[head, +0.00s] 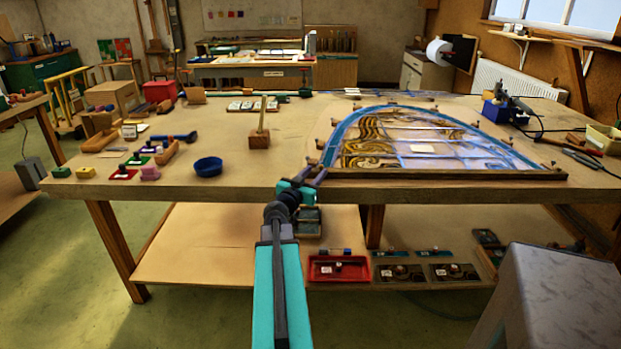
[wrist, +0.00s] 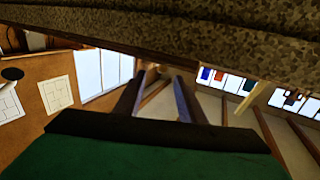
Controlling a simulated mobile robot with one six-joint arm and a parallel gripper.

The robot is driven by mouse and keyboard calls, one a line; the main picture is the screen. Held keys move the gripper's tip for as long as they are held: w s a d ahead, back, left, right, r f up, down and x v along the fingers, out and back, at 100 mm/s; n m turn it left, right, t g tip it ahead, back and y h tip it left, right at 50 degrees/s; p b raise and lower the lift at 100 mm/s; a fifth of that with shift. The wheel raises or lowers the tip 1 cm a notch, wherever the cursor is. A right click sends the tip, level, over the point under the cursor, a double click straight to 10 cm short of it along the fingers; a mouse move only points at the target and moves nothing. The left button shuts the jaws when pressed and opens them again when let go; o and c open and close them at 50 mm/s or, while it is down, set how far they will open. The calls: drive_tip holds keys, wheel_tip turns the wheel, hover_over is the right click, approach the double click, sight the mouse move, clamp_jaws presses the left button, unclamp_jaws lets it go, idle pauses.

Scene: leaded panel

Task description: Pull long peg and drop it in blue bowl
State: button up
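A long pale wooden peg (head: 262,117) stands nearly upright in a brown wooden block (head: 259,141) on the workbench. The small round blue bowl (head: 208,167) sits to the left of the block, near the bench's front edge, and no contents can be made out. My gripper (head: 316,174) is at the bench's front edge, right of the peg and bowl, by the near left corner of the leaded panel. In the wrist view the two dark fingers of my gripper (wrist: 158,88) are apart with nothing between them. The peg and bowl do not show there.
The arched leaded panel (head: 400,142) covers the bench's right half, with a wooden strip (head: 440,174) along its front. Small coloured blocks (head: 86,172) and wooden-handled tools (head: 166,152) lie left of the bowl. Bare bench top (head: 225,130) lies between the tools and peg block.

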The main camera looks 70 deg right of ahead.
drive_tip(key=shift+s+d+p, duration=0.2)
drive_tip(key=shift+d+p, duration=0.6)
drive_tip(key=shift+d, duration=1.8)
drive_tip(key=shift+s+d+p, duration=0.2)
drive_tip(key=shift+d+p, duration=0.55)
drive_tip(key=shift+d, duration=1.8)
clamp_jaws()
drive_tip(key=c, duration=0.7)
unclamp_jaws()
clamp_jaws()
drive_tip(key=shift+c, duration=0.2)
unclamp_jaws()
clamp_jaws()
drive_tip(key=shift+w+r, duration=0.2)
drive_tip(key=shift+r, duration=0.65)
